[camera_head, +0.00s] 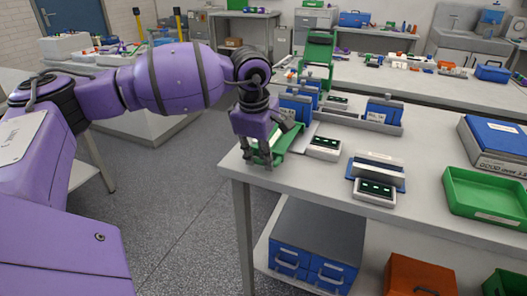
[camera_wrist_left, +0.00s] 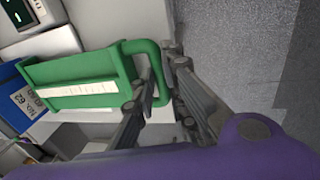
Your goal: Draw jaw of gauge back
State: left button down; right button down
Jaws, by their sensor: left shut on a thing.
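The green jaw (camera_wrist_left: 85,75) of the gauge fills the left of the left wrist view. It has a pale label strip and a looped green handle (camera_wrist_left: 141,46) on its right side. My left gripper (camera_wrist_left: 166,68) is shut on this handle, with its fingers on both sides of the bar. In the head view the left gripper (camera_head: 257,160) points down at the table's near left corner, and the green jaw (camera_head: 275,149) shows partly behind it. A blue block (camera_head: 295,108) with a label stands just behind. My right gripper is not in view.
A small display box (camera_head: 324,148) stands right of the green jaw. Another display unit (camera_head: 375,188), a blue block (camera_head: 384,111), a green tray (camera_head: 487,192) and a blue-topped box (camera_head: 495,140) stand further right. The floor (camera_head: 185,200) left of the table is clear.

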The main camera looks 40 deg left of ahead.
pick_arm(q)
jog(key=shift+s+d, duration=0.15)
jog(key=shift+s, duration=0.25)
jog(key=shift+w+f, duration=0.1)
jog(key=c, duration=1.8)
grip_release()
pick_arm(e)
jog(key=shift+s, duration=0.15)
pick_arm(q)
jog(key=shift+r, duration=0.55)
notch_tip(320, 180, up, 11)
jog(key=s, duration=0.2)
jog(key=shift+s+d, duration=0.15)
jog(key=shift+d, duration=0.05)
jog(key=shift+f, duration=0.15)
